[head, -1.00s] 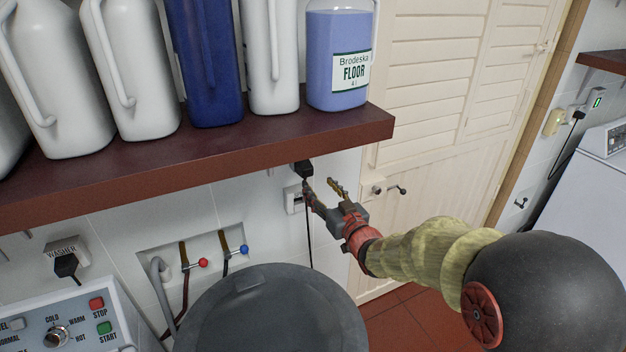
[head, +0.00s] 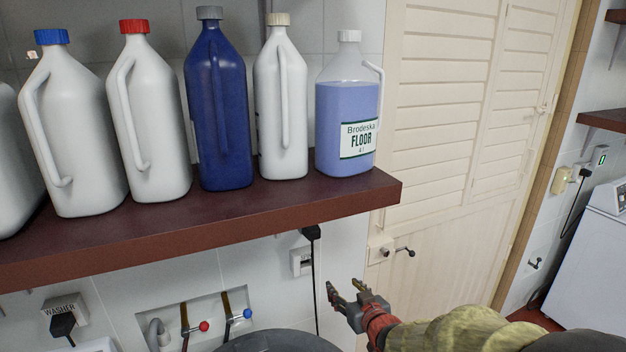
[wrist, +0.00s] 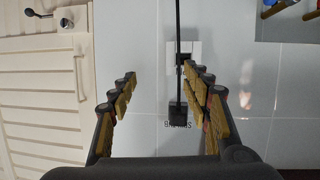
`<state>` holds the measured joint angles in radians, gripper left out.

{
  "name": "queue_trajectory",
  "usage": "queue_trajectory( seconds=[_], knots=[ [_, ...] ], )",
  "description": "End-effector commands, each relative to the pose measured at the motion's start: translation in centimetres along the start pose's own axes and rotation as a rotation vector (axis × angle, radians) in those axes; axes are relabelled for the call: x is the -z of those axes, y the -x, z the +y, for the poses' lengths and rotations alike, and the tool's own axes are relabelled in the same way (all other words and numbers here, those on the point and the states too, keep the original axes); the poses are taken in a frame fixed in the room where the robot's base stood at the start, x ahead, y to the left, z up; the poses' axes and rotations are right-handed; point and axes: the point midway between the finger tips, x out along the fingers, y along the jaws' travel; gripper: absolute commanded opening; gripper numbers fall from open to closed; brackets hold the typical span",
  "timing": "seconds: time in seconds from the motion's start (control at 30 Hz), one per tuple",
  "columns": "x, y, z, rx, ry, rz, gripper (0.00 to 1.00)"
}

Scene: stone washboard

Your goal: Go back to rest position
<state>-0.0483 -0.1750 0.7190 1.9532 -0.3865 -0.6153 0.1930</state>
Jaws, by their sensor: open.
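My gripper (head: 344,292) is at the lower middle of the head view, below the shelf's right end and in front of the tiled wall. Its two fingers are apart and nothing is between them. In the wrist view my gripper (wrist: 161,88) also shows open and empty. A black plug (head: 311,233) with a hanging cord is at a wall socket (head: 301,261), up and to the left of my fingers. In the wrist view the plug (wrist: 178,114) and cord appear beyond the fingers, nearer the right one; I cannot tell how far off.
A dark red shelf (head: 230,215) holds several jugs, including a blue one (head: 218,110) and a floor cleaner (head: 347,115). A louvred door (head: 440,150) is behind to the right. A dark round lid (head: 280,343) is below. Red and blue taps (head: 204,326) are at lower left.

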Motion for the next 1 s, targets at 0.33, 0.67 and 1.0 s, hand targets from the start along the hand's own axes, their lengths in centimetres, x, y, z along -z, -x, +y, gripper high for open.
queue_trajectory(
  seconds=[0.33, 0.67, 1.0],
  knots=[
    [-9.4, 9.1, 3.0, -0.150, -0.033, -0.510, 0.49],
    [-12.2, 24.9, 1.2, -0.194, -0.141, -0.864, 0.49],
    [-9.7, 36.7, -2.4, -0.184, -0.239, -0.822, 0.49]
  ],
)
